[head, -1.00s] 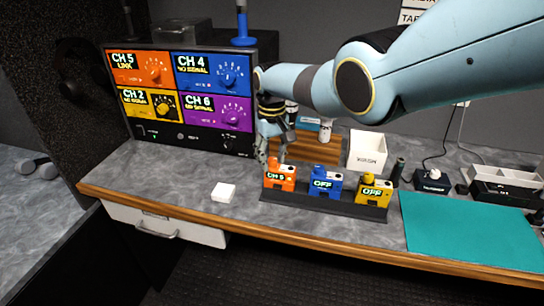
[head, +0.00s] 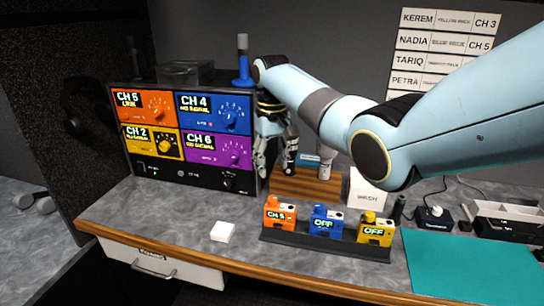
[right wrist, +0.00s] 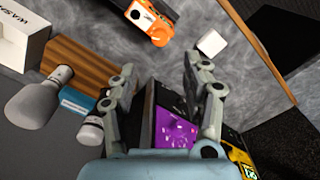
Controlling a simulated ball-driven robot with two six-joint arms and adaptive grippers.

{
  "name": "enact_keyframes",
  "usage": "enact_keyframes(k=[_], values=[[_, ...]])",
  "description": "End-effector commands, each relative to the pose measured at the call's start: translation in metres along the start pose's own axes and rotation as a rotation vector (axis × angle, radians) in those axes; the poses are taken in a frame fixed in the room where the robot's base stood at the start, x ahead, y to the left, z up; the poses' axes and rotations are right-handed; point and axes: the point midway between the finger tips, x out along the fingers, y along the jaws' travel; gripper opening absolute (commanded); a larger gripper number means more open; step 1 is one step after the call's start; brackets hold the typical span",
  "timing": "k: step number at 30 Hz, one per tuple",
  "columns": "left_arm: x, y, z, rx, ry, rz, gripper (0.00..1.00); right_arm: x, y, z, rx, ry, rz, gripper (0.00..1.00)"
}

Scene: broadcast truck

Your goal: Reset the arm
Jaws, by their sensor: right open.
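My right arm comes in from the right in the head view. Its right gripper (head: 268,162) hangs above the bench, in front of the right side of the channel panel and left of the wooden block. In the right wrist view the two fingers of the right gripper (right wrist: 165,80) are spread apart with nothing between them. The purple CH 6 module (head: 219,146) of the panel lies behind the gripper, and it also shows in the right wrist view (right wrist: 176,130). My left gripper is not in view.
A dark rack holds orange (head: 279,213), blue (head: 326,221) and yellow (head: 374,230) packs. A white block (head: 222,232) lies left of them. The wooden block (head: 305,184) holds microphones. A white WASH box (head: 367,191) and teal mat (head: 470,266) are to the right.

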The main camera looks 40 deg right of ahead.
Motion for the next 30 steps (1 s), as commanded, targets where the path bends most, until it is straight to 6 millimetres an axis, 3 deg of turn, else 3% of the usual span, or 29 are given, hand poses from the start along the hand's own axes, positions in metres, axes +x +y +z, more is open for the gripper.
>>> enact_keyframes(k=[6,23,26,30], values=[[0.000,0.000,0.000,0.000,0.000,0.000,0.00,-0.017,0.000,0.000,0.000,0.000,0.000,0.48],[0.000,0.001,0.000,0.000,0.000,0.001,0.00,-0.014,-0.001,0.002,-0.002,0.001,0.002,0.48],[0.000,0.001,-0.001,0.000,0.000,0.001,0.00,0.001,-0.002,0.015,-0.017,0.012,0.015,0.48],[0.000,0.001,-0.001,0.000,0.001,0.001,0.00,0.042,-0.010,0.064,-0.067,0.058,0.047,0.48]])
